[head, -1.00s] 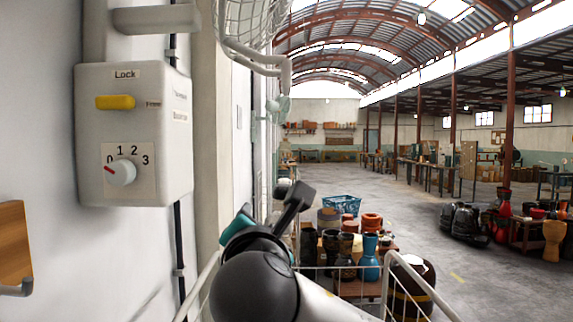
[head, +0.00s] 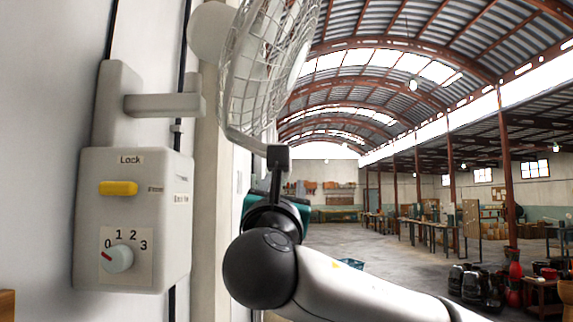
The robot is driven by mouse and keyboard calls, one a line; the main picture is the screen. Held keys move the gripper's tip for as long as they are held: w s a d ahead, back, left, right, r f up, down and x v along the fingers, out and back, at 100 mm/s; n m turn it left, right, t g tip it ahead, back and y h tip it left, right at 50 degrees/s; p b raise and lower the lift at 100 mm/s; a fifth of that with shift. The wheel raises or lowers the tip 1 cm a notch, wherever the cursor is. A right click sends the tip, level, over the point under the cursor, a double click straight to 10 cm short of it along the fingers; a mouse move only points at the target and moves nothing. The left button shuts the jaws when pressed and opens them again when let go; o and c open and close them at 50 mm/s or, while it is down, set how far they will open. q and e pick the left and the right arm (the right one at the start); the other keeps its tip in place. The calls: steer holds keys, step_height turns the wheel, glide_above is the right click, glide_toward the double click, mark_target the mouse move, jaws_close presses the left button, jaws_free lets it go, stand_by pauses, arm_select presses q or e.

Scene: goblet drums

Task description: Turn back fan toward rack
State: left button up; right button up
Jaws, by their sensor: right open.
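The fan (head: 262,70) is a white wire-caged fan on the wall at upper centre, seen nearly edge-on. Its curved white support runs under the cage. My right gripper (head: 278,157) is raised just below the cage, at the lower end of that support. It is open; its dark fingers overlap the support in the picture, and I cannot tell whether they touch it. Most of the jaw is hidden behind my wrist. I cannot make out a rack for certain. My left gripper is out of view.
A grey control box (head: 133,220) with a yellow lock switch (head: 118,188) and a dial (head: 118,258) is on the wall at left. Drums (head: 480,285) stand on the floor at lower right. The hall floor (head: 390,265) beyond is largely open.

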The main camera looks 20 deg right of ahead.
mark_target(286, 176)
steer(key=p+x, duration=0.2)
steer(key=x, duration=0.6)
steer(key=shift+w, duration=0.1)
jaws_close()
stand_by(1.3)
